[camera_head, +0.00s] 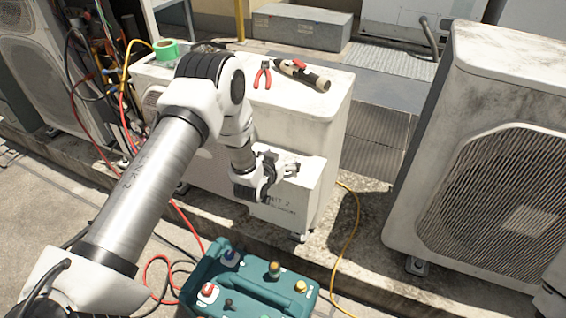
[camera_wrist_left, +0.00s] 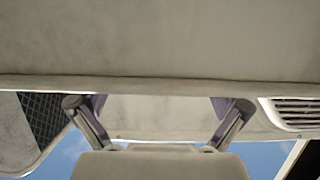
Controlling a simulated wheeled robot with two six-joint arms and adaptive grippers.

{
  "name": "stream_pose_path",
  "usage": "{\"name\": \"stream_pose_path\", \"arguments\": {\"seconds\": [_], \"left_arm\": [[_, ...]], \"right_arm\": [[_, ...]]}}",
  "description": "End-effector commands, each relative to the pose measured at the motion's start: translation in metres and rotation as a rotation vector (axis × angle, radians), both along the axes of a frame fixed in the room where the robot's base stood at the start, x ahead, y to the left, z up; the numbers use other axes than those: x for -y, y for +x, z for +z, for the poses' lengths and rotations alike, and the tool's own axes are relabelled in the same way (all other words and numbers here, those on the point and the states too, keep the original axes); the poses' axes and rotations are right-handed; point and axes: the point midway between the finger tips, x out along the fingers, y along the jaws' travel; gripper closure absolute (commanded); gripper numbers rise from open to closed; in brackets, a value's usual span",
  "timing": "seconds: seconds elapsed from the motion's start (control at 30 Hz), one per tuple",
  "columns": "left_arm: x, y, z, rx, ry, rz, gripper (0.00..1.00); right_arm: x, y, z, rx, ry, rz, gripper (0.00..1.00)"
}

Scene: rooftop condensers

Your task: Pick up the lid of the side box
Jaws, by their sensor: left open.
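The side box (camera_head: 312,200) is a small pale box on the front of the middle condenser (camera_head: 330,118). Its lid (camera_head: 285,210) seems to be the front panel with dark lettering. My left gripper (camera_head: 280,170) is open and empty at the box's upper part, covering some of it. Whether it touches the lid cannot be told. In the left wrist view the two fingers of my left gripper (camera_wrist_left: 160,105) are spread wide, with a pale surface behind them. My right gripper is not in view.
Red pliers (camera_head: 263,75), a dark-handled tool (camera_head: 305,75) and green tape (camera_head: 166,48) lie on the middle condenser. A teal control box (camera_head: 250,298) stands below. A yellow cable (camera_head: 354,230) runs beside the side box. Another condenser (camera_head: 500,160) stands at right.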

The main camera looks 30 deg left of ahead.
Motion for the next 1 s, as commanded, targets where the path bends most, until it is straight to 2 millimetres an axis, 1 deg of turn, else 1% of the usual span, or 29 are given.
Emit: {"name": "stream_pose_path", "arguments": {"seconds": [0.13,0.17,0.2,0.27,0.3,0.33,0.37,0.6,0.73,0.87,1.0], "left_arm": [[0.000,0.000,0.000,0.000,0.000,0.000,0.00],[0.000,0.000,0.000,0.000,0.000,0.000,0.07],[0.000,0.000,0.000,0.000,0.000,0.000,0.21],[0.000,0.000,0.000,0.000,0.000,0.000,0.43],[0.000,0.000,0.000,-0.001,0.000,0.000,0.57],[0.000,0.000,0.000,-0.001,0.000,0.000,0.67],[0.000,0.000,0.000,-0.001,0.000,0.000,0.69],[0.000,0.000,0.001,0.000,0.000,0.000,0.69],[0.000,0.000,0.005,0.000,0.000,0.000,0.69],[0.000,0.000,0.018,0.001,0.000,0.000,0.69],[0.000,0.000,0.039,0.003,0.001,0.001,0.69]], "right_arm": [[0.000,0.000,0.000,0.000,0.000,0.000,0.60],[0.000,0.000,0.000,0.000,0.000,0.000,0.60],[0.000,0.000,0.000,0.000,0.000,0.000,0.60],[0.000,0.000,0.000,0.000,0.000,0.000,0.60],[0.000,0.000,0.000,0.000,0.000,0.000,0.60],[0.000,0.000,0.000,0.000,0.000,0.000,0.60],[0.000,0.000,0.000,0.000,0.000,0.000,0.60],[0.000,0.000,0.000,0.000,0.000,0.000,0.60],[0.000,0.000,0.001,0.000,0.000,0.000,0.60],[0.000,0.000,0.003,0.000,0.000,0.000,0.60],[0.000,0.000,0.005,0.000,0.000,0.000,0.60]]}}
